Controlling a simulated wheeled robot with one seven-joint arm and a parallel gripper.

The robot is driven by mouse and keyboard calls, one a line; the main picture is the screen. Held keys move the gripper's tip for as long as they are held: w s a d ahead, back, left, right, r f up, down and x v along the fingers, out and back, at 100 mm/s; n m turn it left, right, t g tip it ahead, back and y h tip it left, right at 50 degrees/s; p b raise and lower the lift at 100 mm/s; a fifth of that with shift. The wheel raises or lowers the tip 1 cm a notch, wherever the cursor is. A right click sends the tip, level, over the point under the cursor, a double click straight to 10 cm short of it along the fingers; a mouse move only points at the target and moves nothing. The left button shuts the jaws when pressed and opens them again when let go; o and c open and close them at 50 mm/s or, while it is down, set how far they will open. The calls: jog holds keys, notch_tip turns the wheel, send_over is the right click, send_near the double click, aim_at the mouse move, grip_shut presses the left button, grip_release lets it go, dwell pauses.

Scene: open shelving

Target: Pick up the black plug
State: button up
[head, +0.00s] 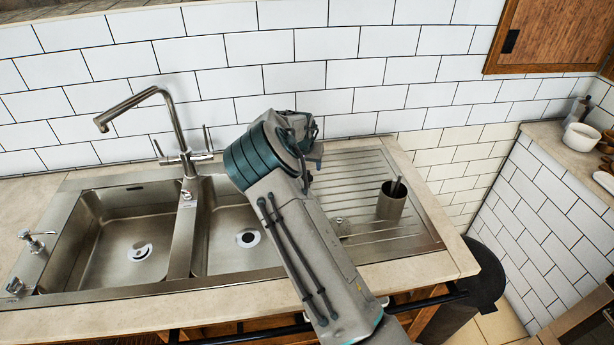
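I cannot make out a clear black plug in the head view; it may be hidden behind my arm or too small to tell. My arm reaches from the bottom over the right part of the double steel sink (183,262). My gripper (314,155) is at the arm's far end, above the back of the drainboard (355,167). Its fingers are mostly hidden by the wrist, so I cannot see whether it is open or holds anything. A small metal piece (342,226) lies on the drainboard, partly behind my arm.
A steel cup (390,203) with a dark item in it stands on the drainboard. The tall faucet (170,115) rises behind the basins. The tiled wall is close behind. A side counter at right holds a white bowl (581,138). A dark bin (487,275) stands below.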

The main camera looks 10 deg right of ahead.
jog(key=shift+s+p+x, duration=0.2)
jog(key=shift+p+x, duration=0.95)
jog(key=shift+x, duration=1.55)
jog(key=shift+a, duration=0.1)
jog(key=c, duration=1.1)
